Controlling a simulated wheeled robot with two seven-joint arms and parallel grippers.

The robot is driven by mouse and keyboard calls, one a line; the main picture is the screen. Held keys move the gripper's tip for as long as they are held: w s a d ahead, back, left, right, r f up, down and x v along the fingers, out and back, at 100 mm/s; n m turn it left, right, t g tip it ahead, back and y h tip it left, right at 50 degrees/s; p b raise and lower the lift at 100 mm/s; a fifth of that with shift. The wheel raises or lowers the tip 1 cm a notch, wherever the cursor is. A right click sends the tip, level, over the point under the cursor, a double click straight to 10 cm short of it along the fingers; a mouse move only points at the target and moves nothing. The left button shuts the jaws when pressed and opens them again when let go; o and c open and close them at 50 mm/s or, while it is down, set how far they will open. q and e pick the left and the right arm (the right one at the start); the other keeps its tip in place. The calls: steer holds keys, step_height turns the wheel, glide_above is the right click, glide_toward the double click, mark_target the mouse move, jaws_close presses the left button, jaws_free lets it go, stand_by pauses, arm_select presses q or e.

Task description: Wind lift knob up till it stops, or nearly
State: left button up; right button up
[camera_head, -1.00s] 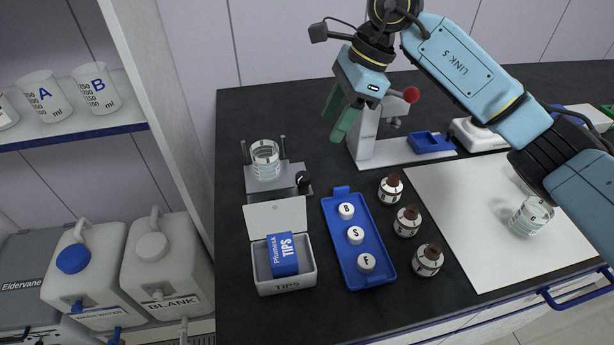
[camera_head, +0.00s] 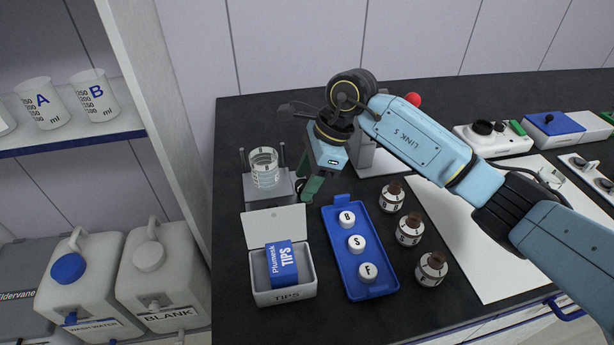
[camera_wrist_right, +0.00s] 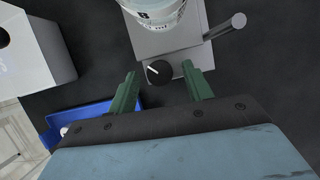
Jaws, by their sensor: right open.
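The lift knob (camera_wrist_right: 158,71) is black with a white pointer line, on the front of a small grey lift (camera_wrist_right: 172,40). In the head view the lift (camera_head: 258,191) stands at the back left of the bench, with a glass beaker (camera_head: 264,168) on top; the knob is mostly hidden by my gripper there. My right gripper (camera_head: 309,192) is open and points down at the knob. In the wrist view its two green fingers (camera_wrist_right: 159,77) appear on either side of the knob, with gaps; I cannot tell their height relative to it. My left gripper is out of view.
A metal post (camera_wrist_right: 228,27) stands beside the beaker. Close in front are an open tips box (camera_head: 285,296) and a blue tray (camera_head: 339,262) with white-capped pieces. Brown bottles (camera_head: 410,228) stand right of the tray. A white shelf unit (camera_head: 165,130) is at left.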

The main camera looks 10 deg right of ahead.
steer(key=shift+c, duration=0.2)
steer(key=c, duration=0.9)
steer(key=shift+m, duration=0.5)
steer(key=shift+m+t, duration=0.3)
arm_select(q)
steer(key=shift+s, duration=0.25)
arm_select(e)
steer(key=o, duration=0.9)
steer(key=shift+s, duration=0.1)
steer(key=shift+o, duration=0.2)
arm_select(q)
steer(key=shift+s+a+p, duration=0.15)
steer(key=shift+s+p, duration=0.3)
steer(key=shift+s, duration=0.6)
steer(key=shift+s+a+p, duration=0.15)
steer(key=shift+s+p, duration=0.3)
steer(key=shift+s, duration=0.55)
arm_select(e)
steer(key=w+v, duration=0.1)
steer(key=v, duration=1.2)
steer(key=shift+s+r, duration=0.3)
steer(key=shift+s, duration=0.2)
